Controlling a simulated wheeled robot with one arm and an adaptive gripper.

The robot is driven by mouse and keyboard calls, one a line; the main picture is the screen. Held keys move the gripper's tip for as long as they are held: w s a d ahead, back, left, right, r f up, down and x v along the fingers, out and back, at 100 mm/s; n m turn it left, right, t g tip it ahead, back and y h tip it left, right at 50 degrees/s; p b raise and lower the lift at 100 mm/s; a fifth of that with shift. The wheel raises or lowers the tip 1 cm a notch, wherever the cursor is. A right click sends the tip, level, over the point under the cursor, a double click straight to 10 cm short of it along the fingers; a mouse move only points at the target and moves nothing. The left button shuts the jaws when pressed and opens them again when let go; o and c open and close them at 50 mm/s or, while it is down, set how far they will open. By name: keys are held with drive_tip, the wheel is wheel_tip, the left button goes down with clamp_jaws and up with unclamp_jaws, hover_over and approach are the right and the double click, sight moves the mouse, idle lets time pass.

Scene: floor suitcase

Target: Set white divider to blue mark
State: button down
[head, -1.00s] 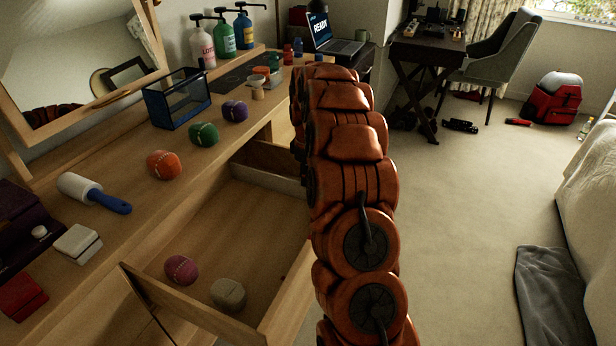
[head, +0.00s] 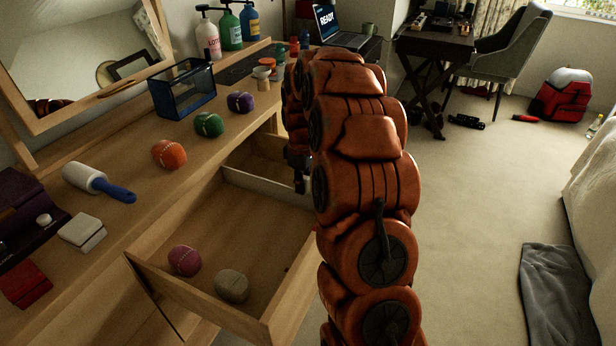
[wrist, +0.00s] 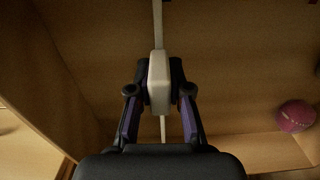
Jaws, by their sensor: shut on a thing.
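The white divider (wrist: 158,25) is a thin pale strip with a thicker block at its middle. My gripper (wrist: 160,88) is shut on this block, one finger on each side. In the head view the divider (head: 255,189) stands across the open wooden drawer (head: 190,306), towards its far part. Its right end is hidden behind my arm. My gripper (head: 298,172) shows only partly there, beside my arm.
A purple-pink ball-like item (head: 185,260) and a beige one (head: 232,286) lie in the drawer's near part; the pink one (wrist: 296,116) is right in the wrist view. Orange (head: 169,154), green and purple ones line the tabletop beside a blue-framed box (head: 183,92).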

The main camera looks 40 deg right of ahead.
drive_tip(key=shift+s+a, duration=0.25)
drive_tip(key=shift+a, duration=0.2)
drive_tip(key=c, duration=1.1)
unclamp_jaws()
wheel_tip(320, 180, up, 12)
